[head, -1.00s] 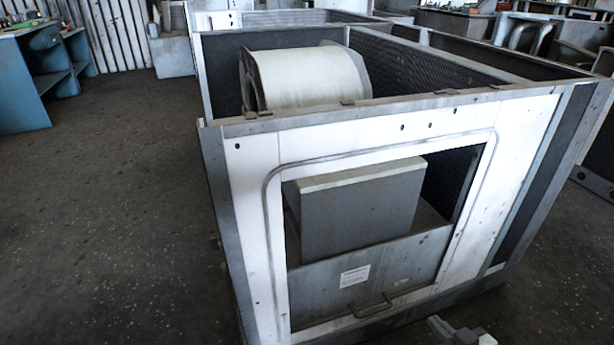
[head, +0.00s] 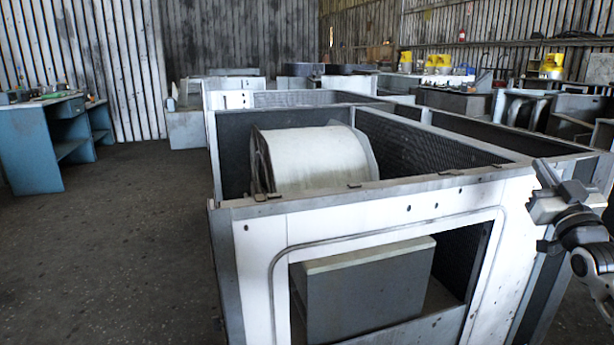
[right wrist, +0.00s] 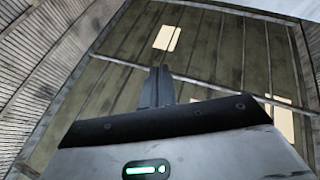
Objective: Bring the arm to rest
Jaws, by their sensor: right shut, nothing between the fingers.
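My right gripper (head: 547,192) is at the right side of the head view, raised in front of the housing's right front corner, with its fingers pointing up. It is shut and empty. In the right wrist view its closed fingers (right wrist: 158,88) stand together against the roof. The blower housing (head: 375,215) is a large open-topped frame with white front panels. A pale drum (head: 312,160) lies inside it, and a grey box (head: 368,290) shows through the front opening. My left gripper is not in view.
A blue workbench (head: 42,145) stands at the far left. More metal units (head: 455,105) and yellow items (head: 437,63) are at the back right. The floor (head: 110,250) left of the housing is clear. The right wrist view shows the roof with bright skylights (right wrist: 167,38).

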